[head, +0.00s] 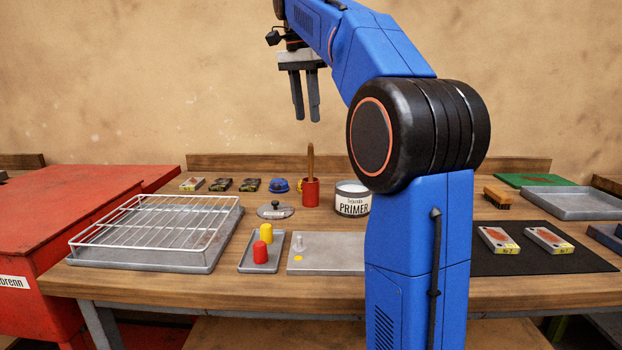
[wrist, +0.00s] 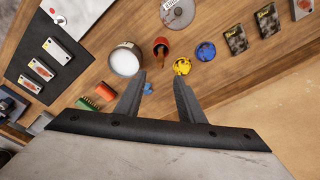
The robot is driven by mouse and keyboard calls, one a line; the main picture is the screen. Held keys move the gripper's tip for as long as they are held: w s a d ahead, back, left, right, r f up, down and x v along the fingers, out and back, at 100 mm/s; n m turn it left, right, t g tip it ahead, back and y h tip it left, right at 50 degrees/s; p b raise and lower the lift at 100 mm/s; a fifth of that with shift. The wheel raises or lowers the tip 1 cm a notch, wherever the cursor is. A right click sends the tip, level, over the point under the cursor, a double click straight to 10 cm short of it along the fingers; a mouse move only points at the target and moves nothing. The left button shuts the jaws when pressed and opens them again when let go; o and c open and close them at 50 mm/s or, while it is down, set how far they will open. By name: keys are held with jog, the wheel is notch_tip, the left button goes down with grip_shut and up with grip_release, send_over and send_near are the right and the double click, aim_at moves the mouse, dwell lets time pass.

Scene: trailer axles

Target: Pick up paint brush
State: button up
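The paint brush (head: 310,161) stands upright in a small red cup (head: 311,192) near the back of the workbench. Only its brown wooden handle shows; its lower end is hidden in the cup. In the wrist view, the brush (wrist: 161,42) shows at the mouth of the red cup (wrist: 162,53), ahead of the fingertips. My gripper (head: 307,120) points down, above the brush handle in the head view and apart from it. Its fingers (wrist: 159,77) are spread with nothing between them.
A round metal lid (head: 275,211) lies in front. A wire rack on a tray (head: 150,236) fills the left side.

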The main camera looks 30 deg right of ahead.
aim_at(312, 164)
jog(key=f, duration=0.5)
jog(key=d+f, duration=0.1)
jog(key=f, duration=0.4)
jog(key=d+f, duration=0.1)
jog(key=f, duration=0.4)
jog(key=shift+w+f, duration=0.1)
jog(key=shift+w, duration=0.15)
grip_shut()
